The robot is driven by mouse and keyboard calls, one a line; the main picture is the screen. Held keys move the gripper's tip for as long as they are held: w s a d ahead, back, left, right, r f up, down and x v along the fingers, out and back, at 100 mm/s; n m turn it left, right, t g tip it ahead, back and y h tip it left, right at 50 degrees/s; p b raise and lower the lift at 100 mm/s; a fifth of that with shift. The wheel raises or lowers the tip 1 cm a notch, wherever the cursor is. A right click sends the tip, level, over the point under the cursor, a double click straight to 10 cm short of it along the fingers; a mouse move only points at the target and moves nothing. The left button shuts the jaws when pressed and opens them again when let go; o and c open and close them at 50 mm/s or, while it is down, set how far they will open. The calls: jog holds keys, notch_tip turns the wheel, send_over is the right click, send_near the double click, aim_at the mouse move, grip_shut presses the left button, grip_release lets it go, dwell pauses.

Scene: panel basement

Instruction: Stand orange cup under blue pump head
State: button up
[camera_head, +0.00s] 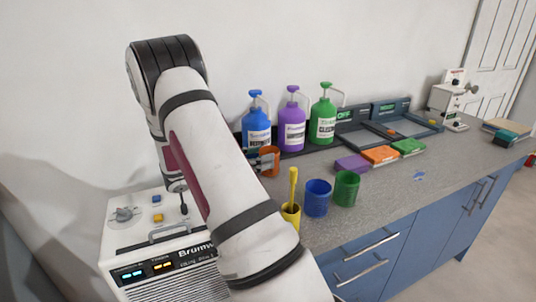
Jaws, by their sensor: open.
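The orange cup (270,161) stands on the counter in front of the blue and purple bottles, upright as far as I can see. The blue pump bottle (257,128) stands against the wall, with its blue pump head (256,94) on top. My gripper (262,163) is low at the orange cup's left side, mostly hidden behind my arm. It is open; I cannot tell whether its fingers touch the cup. The cup appears in front of the blue bottle and slightly to its right.
Purple (292,125) and green (323,120) pump bottles stand to the right. Blue (317,198), green (346,188) and yellow (291,214) cups stand nearer the front edge. Coloured blocks (380,154) and grey trays (366,138) lie further right. A white machine (160,245) is at lower left.

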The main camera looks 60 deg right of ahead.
jog(key=v, duration=0.9)
jog(key=s+a+r+m+t+y, duration=0.2)
jog(key=s+a+r+m+y, duration=0.6)
jog(key=s+a, duration=0.4)
jog(key=s+a+m+t+y, duration=0.2)
jog(key=s+a+t+y, duration=0.2)
jog(key=s+a, duration=0.3)
jog(key=s+a+m+t+y, duration=0.2)
jog(key=s+a, duration=0.5)
jog(key=a, duration=0.5)
jog(key=shift+r+t+y, duration=0.25)
jog(key=shift+t+y, duration=0.65)
jog(key=shift+t, duration=0.1)
jog(key=shift+s+d, duration=0.1)
